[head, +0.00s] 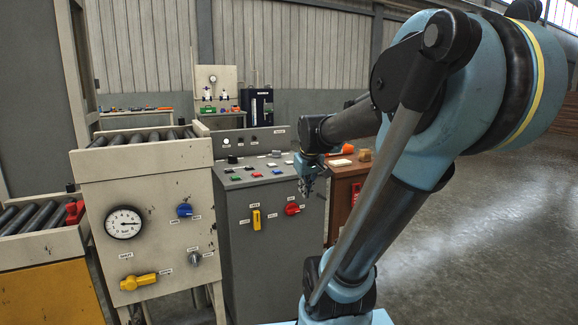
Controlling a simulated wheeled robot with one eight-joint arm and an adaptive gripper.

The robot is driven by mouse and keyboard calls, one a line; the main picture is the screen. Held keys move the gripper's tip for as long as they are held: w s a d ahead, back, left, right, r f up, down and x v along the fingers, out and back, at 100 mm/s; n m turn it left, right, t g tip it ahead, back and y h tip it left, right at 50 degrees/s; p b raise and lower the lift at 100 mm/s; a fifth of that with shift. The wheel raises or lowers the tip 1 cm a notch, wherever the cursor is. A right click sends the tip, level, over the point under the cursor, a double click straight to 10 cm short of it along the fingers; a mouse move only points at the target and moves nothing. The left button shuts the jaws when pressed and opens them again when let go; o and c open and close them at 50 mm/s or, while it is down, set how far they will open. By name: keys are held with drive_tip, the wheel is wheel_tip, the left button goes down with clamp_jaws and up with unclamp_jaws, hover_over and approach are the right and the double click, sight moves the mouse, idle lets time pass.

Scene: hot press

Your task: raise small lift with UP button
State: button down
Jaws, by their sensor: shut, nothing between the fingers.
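A grey control console (265,235) stands near the middle of the head view. Its sloped top carries several small buttons: a green button (236,178), a red button (256,174) and pale ones. Their labels are too small to read, so I cannot tell which is UP. My gripper (308,190) is shut and empty, pointing down at the console's right front edge. It appears to be beside the buttons, right of the red one; I cannot tell its exact height. I cannot tell for sure which structure is the small lift.
Left of the console is a beige roller stand (165,215) with a gauge (123,222), a blue knob (184,210) and a yellow handle (138,281). A lower roller conveyor (35,215) is at far left. A brown cabinet (345,190) stands right of the console. Open floor (500,220) lies to the right.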

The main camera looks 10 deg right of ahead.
drive_tip(key=w+r+n+t, duration=0.1)
drive_tip(key=w+r, duration=0.3)
drive_tip(key=w, duration=0.5)
drive_tip(key=w+r+n+t, duration=0.15)
drive_tip(key=w+r, duration=0.25)
drive_tip(key=w, duration=0.6)
wheel_tip(320, 180, up, 4)
drive_tip(key=n+t, duration=0.2)
drive_tip(key=n, duration=0.1)
hover_over(288, 162)
drive_tip(key=shift+w+a, duration=0.1)
drive_tip(key=shift+w, duration=0.05)
drive_tip(key=shift+f, duration=0.1)
drive_tip(key=shift+f, duration=4.3)
